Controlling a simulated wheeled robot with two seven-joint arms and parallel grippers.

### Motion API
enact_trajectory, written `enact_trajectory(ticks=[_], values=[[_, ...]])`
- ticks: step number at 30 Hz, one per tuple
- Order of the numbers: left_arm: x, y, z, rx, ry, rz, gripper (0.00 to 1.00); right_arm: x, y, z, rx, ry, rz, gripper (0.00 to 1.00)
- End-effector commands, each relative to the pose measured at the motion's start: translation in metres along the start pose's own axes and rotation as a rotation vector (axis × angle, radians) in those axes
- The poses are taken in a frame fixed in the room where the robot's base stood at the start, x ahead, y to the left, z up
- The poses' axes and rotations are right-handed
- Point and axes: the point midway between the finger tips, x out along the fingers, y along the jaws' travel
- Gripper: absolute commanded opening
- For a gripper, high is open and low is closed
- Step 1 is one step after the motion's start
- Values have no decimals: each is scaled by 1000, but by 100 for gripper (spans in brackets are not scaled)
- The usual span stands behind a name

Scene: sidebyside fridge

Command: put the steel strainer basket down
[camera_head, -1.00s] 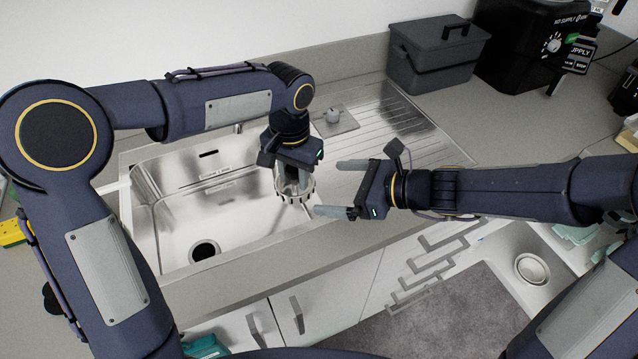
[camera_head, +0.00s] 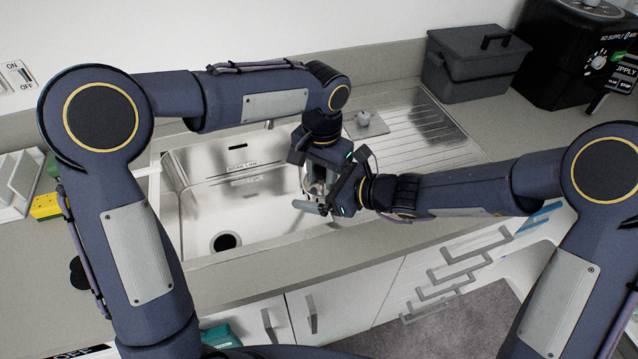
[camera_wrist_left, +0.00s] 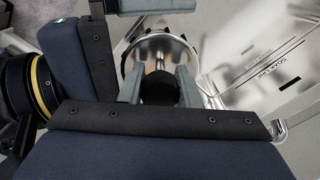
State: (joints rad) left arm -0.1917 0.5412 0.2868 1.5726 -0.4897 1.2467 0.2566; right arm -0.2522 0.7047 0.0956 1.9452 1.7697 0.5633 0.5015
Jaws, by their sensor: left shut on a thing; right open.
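The steel strainer basket (camera_head: 314,186) hangs from my left gripper (camera_head: 318,172), over the right end of the sink. In the left wrist view the basket's round shiny rim (camera_wrist_left: 184,45) surrounds a dark knob (camera_wrist_left: 158,90), which sits between the left gripper's two grey fingers (camera_wrist_left: 160,84). My right gripper (camera_head: 314,192) is open and close beside the basket from the right. One of its fingers passes in front of the basket's lower part; the other is hidden behind the left gripper. I cannot tell whether it touches the basket.
The sink bowl (camera_head: 200,205) with its dark drain hole (camera_head: 226,242) lies to the left. A ribbed drainboard (camera_head: 425,130) lies to the right, with a small plate and knob (camera_head: 366,122) at its corner. A grey lidded box (camera_head: 474,68) stands behind. The front counter strip (camera_head: 270,272) is clear.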

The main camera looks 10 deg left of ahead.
Motion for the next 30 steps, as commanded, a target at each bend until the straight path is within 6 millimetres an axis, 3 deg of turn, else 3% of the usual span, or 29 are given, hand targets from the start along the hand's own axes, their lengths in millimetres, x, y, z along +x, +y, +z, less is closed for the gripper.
enact_trajectory(ticks=[2,12,13,18,26,30], values=[[0,0,0,0,0,0,3,0,0,0,0,0,0,99],[0,0,0,0,2,0,3,0,1,0,0,-1,2,54],[0,0,0,0,2,0,32,0,1,0,-1,-1,2,53],[0,0,0,0,1,0,55,0,0,0,-1,-1,2,53],[-4,1,0,1,2,1,55,0,0,0,-1,-1,0,53],[-23,1,-1,2,7,1,55,0,0,-1,1,2,0,53]])
